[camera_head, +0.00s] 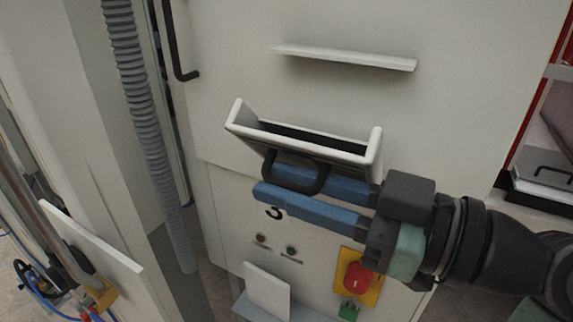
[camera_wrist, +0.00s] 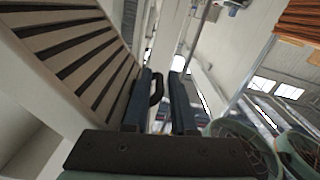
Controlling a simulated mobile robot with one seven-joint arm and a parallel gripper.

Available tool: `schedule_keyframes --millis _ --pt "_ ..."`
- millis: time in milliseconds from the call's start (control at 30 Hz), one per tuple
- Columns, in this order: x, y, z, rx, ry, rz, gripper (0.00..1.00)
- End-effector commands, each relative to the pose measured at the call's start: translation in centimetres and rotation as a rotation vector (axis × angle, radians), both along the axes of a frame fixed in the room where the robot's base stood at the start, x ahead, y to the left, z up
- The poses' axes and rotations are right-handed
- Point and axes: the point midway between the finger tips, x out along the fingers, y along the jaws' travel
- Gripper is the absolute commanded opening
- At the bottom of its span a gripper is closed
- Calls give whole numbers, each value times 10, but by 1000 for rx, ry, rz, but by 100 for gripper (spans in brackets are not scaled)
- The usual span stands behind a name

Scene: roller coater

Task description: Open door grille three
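Door grille three (camera_head: 372,152) is a white-framed flap on the pale cabinet front, above a printed "3". Its upper edge stands out from the panel, with a dark gap behind it. Its dark slats (camera_wrist: 85,50) fill the left of the wrist view. A black loop handle (camera_head: 322,180) is on its front and also shows in the wrist view (camera_wrist: 157,88). My gripper (camera_head: 262,180) has blue fingers reaching in from the right at the handle. In the wrist view the fingers are apart, with the handle between them, nearer the left finger.
A white ledge (camera_head: 345,58) sticks out above the grille. Below are small buttons, a yellow-backed red switch (camera_head: 356,278) and a white plate (camera_head: 267,290). A grey corrugated hose (camera_head: 140,100) hangs at the left, beside another black handle (camera_head: 178,50).

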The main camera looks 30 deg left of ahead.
Motion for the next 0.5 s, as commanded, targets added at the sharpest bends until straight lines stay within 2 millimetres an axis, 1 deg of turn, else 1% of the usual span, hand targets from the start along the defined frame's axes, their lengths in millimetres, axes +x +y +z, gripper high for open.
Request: schedule_keyframes --millis 100,333,367,400,467,500 --pt "0 5 0 -1 -1 0 25" --pt "0 5 -1 -1 -1 0 25" --pt "0 5 -1 -1 0 0 21" --pt "0 5 -1 -1 0 0 14" --pt "0 5 -1 -1 0 0 3" --pt "0 5 -1 -1 0 0 0"
